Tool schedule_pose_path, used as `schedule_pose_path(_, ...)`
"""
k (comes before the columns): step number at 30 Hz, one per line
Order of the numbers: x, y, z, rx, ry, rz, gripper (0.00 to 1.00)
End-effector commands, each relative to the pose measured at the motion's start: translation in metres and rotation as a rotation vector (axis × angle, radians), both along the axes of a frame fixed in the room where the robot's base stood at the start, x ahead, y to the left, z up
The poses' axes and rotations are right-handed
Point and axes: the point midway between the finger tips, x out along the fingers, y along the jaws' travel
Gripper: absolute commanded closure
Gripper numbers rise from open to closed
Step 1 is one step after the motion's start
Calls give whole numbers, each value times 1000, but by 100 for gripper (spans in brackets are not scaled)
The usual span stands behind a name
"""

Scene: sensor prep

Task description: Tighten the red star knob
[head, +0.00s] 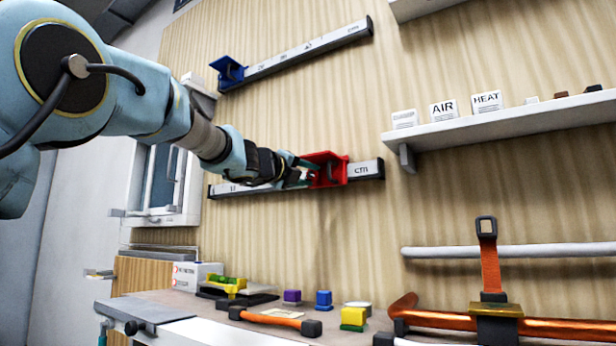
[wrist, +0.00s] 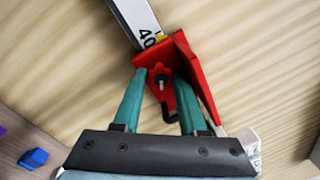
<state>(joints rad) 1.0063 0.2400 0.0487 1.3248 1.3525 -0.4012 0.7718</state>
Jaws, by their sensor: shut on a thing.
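A red bracket (head: 328,168) sits on the lower silver rail (head: 365,171) on the wooden wall. In the wrist view the bracket (wrist: 197,75) has a tall side plate at the right. My gripper (wrist: 168,82) has its two teal fingers on either side of a small red part with a dark centre, the red star knob (wrist: 160,94). In the head view my gripper (head: 303,172) reaches the bracket from the left and hides the knob.
A second rail (head: 305,52) with a blue bracket (head: 229,71) is above. A white shelf (head: 500,126) with labelled boxes is at the right.

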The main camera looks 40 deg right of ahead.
Motion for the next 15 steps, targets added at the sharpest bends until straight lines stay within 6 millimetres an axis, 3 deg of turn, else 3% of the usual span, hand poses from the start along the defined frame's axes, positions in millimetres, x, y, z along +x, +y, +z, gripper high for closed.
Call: schedule_pose_path(15,1,0,-1,31,-111,0,100)
